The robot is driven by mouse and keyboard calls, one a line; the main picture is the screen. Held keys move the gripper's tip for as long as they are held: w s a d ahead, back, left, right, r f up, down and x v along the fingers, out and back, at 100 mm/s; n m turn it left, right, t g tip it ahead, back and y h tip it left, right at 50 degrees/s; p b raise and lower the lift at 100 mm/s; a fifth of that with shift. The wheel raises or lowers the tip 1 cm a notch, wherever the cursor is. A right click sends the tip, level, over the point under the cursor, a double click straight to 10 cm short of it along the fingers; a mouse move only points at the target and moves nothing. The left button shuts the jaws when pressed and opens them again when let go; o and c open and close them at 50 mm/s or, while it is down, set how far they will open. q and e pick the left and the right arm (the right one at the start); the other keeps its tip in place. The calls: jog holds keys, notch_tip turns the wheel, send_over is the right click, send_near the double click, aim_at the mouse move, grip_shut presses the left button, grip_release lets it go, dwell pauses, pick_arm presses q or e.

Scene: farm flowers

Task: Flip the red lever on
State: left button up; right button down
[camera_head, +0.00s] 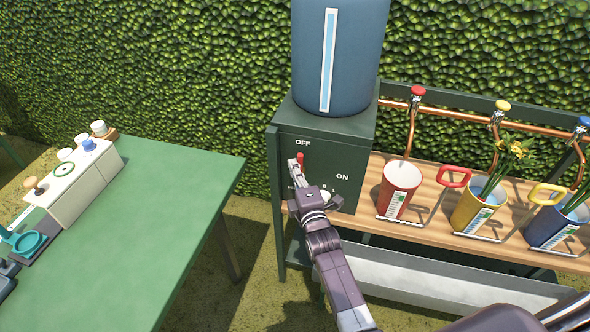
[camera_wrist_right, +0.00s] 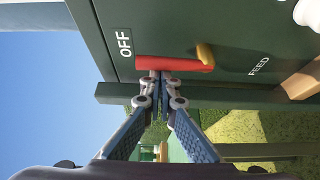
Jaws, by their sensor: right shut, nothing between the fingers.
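The red lever (camera_head: 301,157) is on the front of the dark green box (camera_head: 325,150), just below the OFF label (camera_head: 303,143). The ON label (camera_head: 342,177) is lower and to the right. My right gripper (camera_head: 295,165) is at the lever, with its fingers shut and nothing between them. In the right wrist view the red lever (camera_wrist_right: 172,63) lies across the panel beside the OFF label (camera_wrist_right: 125,42). The shut fingertips (camera_wrist_right: 161,76) are right beside its edge; I cannot tell whether they touch it. My left gripper is not in view.
A blue tank (camera_head: 345,60) stands on the box. To the right, a wooden shelf (camera_head: 360,185) bears red, yellow and blue watering cans under copper pipes. A green table (camera_head: 150,220) with equipment stands at the left. Grass shows between them.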

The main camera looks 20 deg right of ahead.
pick_arm(q)
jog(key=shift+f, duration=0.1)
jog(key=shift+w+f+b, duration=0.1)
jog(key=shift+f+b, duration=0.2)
jog(key=shift+b, duration=0.15)
pick_arm(e)
jog(key=shift+s+d+m, duration=0.1)
jog(key=shift+d+m, duration=0.05)
jog(key=shift+m, duration=0.15)
